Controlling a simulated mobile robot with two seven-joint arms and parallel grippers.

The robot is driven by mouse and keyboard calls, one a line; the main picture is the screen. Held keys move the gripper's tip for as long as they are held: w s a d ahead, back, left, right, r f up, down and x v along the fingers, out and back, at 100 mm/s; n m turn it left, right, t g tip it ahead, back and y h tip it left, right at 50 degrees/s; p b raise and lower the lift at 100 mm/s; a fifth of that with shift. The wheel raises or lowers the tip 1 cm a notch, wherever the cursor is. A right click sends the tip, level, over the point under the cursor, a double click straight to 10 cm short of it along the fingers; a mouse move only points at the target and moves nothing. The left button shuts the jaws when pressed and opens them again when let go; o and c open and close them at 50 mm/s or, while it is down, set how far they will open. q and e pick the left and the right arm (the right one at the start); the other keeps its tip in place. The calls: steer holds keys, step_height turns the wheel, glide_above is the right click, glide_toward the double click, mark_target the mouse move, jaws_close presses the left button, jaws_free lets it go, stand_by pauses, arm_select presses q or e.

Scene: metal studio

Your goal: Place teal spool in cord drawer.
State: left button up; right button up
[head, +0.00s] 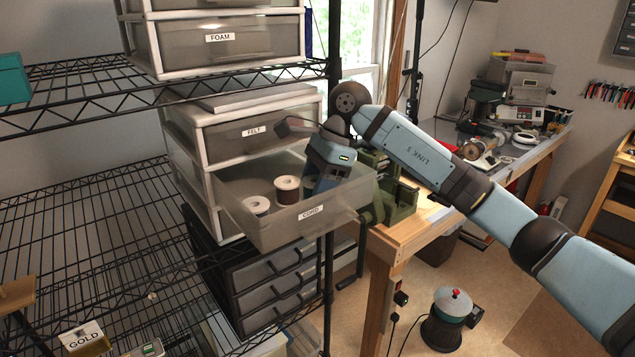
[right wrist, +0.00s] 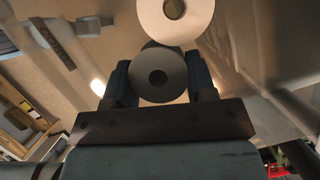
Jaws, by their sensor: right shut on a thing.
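The cord drawer (head: 262,232), labelled CORD, is pulled open from the white-framed drawer unit. My right gripper (head: 316,186) reaches down into it at its right side, with the fingertips partly hidden behind the drawer's front. In the right wrist view the right gripper (right wrist: 160,84) is shut on a spool (right wrist: 158,92), whose shaded round end with a dark centre hole faces the camera. Its cord colour is hard to make out, and whether it touches the drawer floor I cannot tell. My left gripper is not in view.
Two pale-ended spools stand in the drawer: one at the left (head: 256,204), one with brown cord (head: 287,186) near the middle. A pale spool end (right wrist: 175,14) shows just beyond the held spool. The FELT drawer (head: 250,136) is directly above; a wooden workbench (head: 405,236) is at right.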

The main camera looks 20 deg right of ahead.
steer(key=shift+f, duration=0.15)
steer(key=o, duration=0.9)
steer(key=shift+r, duration=0.35)
steer(key=shift+d+r, duration=0.25)
steer(key=shift+r, duration=0.05)
steer(key=b+v, duration=0.2)
steer(key=v, duration=0.9)
steer(key=shift+b, duration=0.35)
steer(key=shift+a, duration=0.1)
